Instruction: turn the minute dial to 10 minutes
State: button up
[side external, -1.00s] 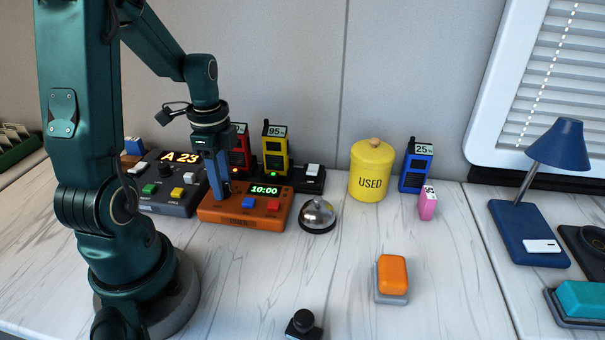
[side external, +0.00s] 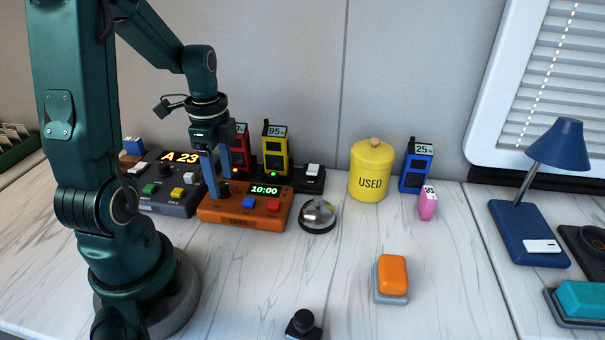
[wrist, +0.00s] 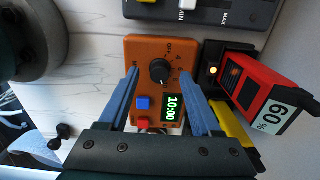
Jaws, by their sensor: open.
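The orange timer box (side external: 250,219) sits on the white marbled table beneath my gripper. Its green display (side external: 265,189) reads 10:00. In the wrist view the black minute dial (wrist: 159,71) shows on the timer's face (wrist: 140,48), with the display (wrist: 172,107) below it. My gripper (side external: 221,184) is open above the dial end of the timer. In the wrist view its blue fingers (wrist: 158,75) stand apart on either side of the dial, and nothing is between them in their grip. A blue button (side external: 248,202) and a red button (side external: 274,204) are on the timer.
A dark console (side external: 172,205) showing A 23 stands left of the timer. Red (side external: 240,150) and yellow (side external: 275,152) radios stand behind it. A yellow USED canister (side external: 370,172) stands farther right. The front table is mostly clear.

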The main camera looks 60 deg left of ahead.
aim_at(224, 185)
jog(key=shift+r, duration=1.95)
jog(key=shift+w+d, duration=0.15)
jog(key=shift+d, duration=0.05)
jog(key=s+d+r+n+t, duration=0.1)
jog(key=d+r+n+t, duration=0.1)
jog(key=d, duration=0.6)
jog(key=s+d+r+n+t, duration=0.2)
jog(key=d+r+n+t, duration=0.1)
jog(key=d+n, duration=0.4)
jog(key=shift+d+r+t, duration=0.3)
jog(key=shift+d+r, duration=0.35)
jog(key=shift+d, duration=0.1)
